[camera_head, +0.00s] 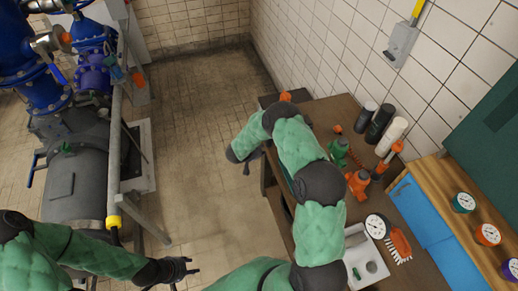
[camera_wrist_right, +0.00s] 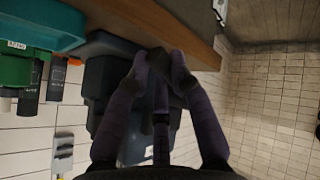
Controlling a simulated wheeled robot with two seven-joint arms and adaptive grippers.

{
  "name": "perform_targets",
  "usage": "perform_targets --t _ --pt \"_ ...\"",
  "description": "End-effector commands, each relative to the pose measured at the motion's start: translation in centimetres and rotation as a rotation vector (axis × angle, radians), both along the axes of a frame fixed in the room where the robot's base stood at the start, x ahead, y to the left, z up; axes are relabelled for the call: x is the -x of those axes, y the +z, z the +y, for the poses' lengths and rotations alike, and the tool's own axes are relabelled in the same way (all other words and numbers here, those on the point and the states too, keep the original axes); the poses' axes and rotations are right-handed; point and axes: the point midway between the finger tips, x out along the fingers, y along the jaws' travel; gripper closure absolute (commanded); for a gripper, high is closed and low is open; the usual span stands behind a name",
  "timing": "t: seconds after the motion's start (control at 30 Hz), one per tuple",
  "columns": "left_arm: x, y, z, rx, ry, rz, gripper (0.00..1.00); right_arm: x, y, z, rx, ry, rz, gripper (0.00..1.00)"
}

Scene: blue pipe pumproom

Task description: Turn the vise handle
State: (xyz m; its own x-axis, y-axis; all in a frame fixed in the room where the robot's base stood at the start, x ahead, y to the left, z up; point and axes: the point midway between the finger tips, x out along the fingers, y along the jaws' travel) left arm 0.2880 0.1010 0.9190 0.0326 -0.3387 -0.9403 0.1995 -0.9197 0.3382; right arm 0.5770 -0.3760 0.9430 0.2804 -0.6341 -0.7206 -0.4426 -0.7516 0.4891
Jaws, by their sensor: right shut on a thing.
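The vise (camera_wrist_right: 108,85) is a dark grey-blue block on the wooden bench edge in the right wrist view, which looks upside down. Its dark handle (camera_wrist_right: 160,70) lies between the fingertips of my right gripper (camera_wrist_right: 160,62), which is shut on it. In the head view my right gripper (camera_head: 250,163) is beside the bench's left edge, partly hidden by my arm. The arm also hides the vise there. My left gripper (camera_head: 190,270) is open and empty over the floor at the lower middle, away from the bench.
The bench (camera_head: 328,110) holds several bottles (camera_head: 380,124), orange and green tools, a gauge (camera_head: 377,226) and a white tray (camera_head: 366,262). Large pipes (camera_head: 75,165) and a railing stand left. The floor (camera_head: 195,130) between is clear.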

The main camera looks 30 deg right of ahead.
Motion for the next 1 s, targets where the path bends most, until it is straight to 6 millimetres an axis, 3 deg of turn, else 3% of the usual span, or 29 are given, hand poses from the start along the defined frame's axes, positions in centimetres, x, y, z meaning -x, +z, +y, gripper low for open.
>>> perform_targets --t 0.03,0.37,0.4,0.47,1.0 --pt "0.01 0.08 -0.01 0.0 0.0 0.0 0.6 -0.11 0.62 -1.0 0.014 -0.018 -0.007 1.0" --pt "0.01 0.05 0.0 0.0 0.0 0.0 0.6 -0.09 0.55 -0.98 0.014 -0.019 -0.007 1.0" --pt "0.01 0.05 0.0 0.0 0.0 0.0 0.6 -0.09 0.55 -0.98 0.014 -0.019 -0.007 0.69" --pt "0.01 0.05 0.0 0.0 0.0 0.0 0.6 -0.08 0.54 -0.96 0.013 -0.018 -0.006 0.57" --pt "0.0 0.04 0.0 0.0 0.0 0.0 0.6 0.31 0.04 -0.59 0.008 -0.015 0.003 0.57"
